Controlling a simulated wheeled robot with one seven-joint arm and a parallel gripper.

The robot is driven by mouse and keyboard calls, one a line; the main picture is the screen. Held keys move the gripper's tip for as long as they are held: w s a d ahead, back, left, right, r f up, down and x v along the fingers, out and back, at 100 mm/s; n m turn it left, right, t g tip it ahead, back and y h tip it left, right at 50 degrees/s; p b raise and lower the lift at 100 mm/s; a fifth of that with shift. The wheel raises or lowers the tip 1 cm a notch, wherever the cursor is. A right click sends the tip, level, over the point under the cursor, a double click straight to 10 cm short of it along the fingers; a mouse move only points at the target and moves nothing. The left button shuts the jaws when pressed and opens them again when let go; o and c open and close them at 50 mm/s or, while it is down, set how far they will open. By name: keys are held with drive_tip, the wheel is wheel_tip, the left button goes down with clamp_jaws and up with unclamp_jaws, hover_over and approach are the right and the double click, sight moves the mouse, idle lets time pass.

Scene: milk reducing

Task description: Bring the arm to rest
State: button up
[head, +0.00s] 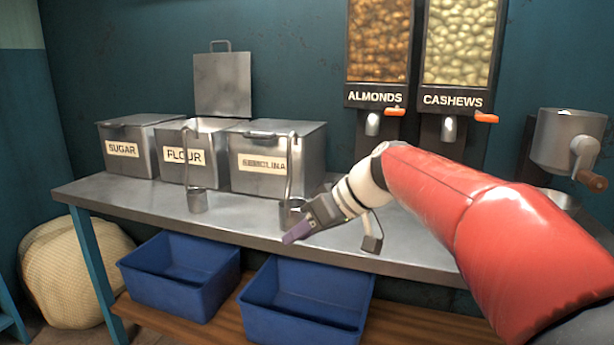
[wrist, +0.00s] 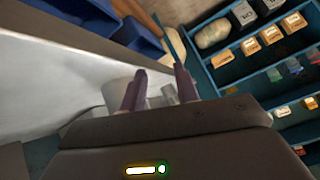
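My red and white arm (head: 430,190) reaches in from the right over the steel counter (head: 120,195). My gripper (head: 288,238) points down and left at the counter's front edge, in front of the semolina bin (head: 262,180). In the wrist view, the two purple fingers of my gripper (wrist: 160,70) stand apart with a gap between them. I see nothing held in the gap. A grey metal shape lies behind the fingers there; I cannot tell what it is.
The sugar bin (head: 122,155) and the flour bin (head: 172,165) stand at left; the flour lid (head: 222,85) is upright. A scoop (head: 196,200) hangs in front. Blue crates (head: 180,290) sit below. Nut dispensers (head: 374,98) and a grinder (head: 565,140) are behind my arm. A shelf (wrist: 240,82) shows in the wrist view.

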drive_tip(key=s+d+f+m+t+h+p, duration=0.1)
drive_tip(key=s+d+f+m+h+p, duration=0.1)
drive_tip(key=s+d+f+m+h, duration=0.2)
drive_tip(key=s+d+f+m+t+h+p, duration=0.1)
drive_tip(key=s+d+f+m+h+p, duration=0.2)
drive_tip(key=s+d, duration=0.8)
drive_tip(key=s+f+m+h, duration=0.1)
drive_tip(key=s+m, duration=0.1)
drive_tip(key=s, duration=0.6)
drive_tip(key=shift+s+d+h, duration=0.2)
drive_tip(key=shift+s+h, duration=0.05)
drive_tip(key=shift+h, duration=0.15)
